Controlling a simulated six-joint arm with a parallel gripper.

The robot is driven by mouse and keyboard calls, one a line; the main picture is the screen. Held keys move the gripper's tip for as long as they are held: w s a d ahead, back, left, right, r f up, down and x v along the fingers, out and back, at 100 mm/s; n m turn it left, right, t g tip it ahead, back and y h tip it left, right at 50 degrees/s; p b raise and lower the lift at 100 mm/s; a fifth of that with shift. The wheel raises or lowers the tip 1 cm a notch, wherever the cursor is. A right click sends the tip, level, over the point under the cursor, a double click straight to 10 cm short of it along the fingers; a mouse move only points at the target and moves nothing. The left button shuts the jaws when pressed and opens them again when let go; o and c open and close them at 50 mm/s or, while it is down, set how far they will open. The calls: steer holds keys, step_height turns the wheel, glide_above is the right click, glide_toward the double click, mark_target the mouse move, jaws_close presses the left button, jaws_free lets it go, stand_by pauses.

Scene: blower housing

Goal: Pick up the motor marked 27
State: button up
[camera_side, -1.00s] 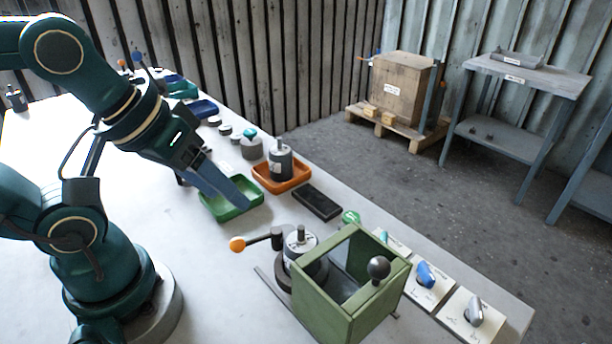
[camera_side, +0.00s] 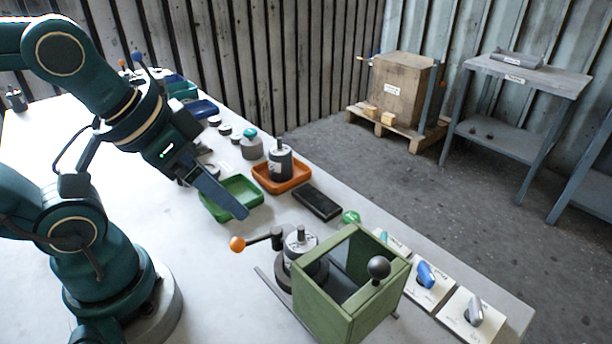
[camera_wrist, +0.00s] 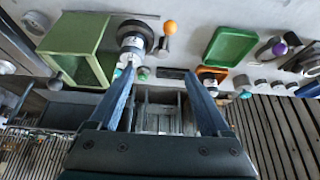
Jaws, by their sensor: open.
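A grey motor with an upright shaft (camera_side: 281,162) stands in an orange tray (camera_side: 300,181); the tray also shows in the wrist view (camera_wrist: 213,72). A second motor (camera_side: 301,242) sits upright in a round holder beside the green box fixture (camera_side: 341,308); it shows in the wrist view (camera_wrist: 132,42). I cannot read a 27 on either motor. My gripper (camera_side: 242,212) is open and empty above the table, by the near edge of the green tray and left of both motors. In the wrist view its two fingers (camera_wrist: 160,72) are spread apart.
The green tray (camera_side: 213,213) looks empty. A dark flat block (camera_side: 317,202) lies beside the orange tray. An orange-knobbed lever (camera_side: 238,244) sticks out from the holder. Small round parts (camera_side: 225,130) and a blue tray (camera_side: 202,109) stand farther back.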

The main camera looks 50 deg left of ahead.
steer(key=n+g, duration=0.5)
steer(key=n, duration=0.2)
glide_toward(300, 229)
steer(key=f, duration=0.2)
steer(key=shift+w+a+f, duration=0.15)
steer(key=shift+w+f, duration=0.15)
steer(key=shift+w, duration=0.1)
steer(key=shift+s+f+g, duration=0.1)
steer(key=shift+f+g, duration=0.2)
steer(key=shift+f, duration=0.05)
step_height(300, 229, down, 6)
steer(key=shift+f, duration=3.05)
steer(key=shift+c, duration=0.3)
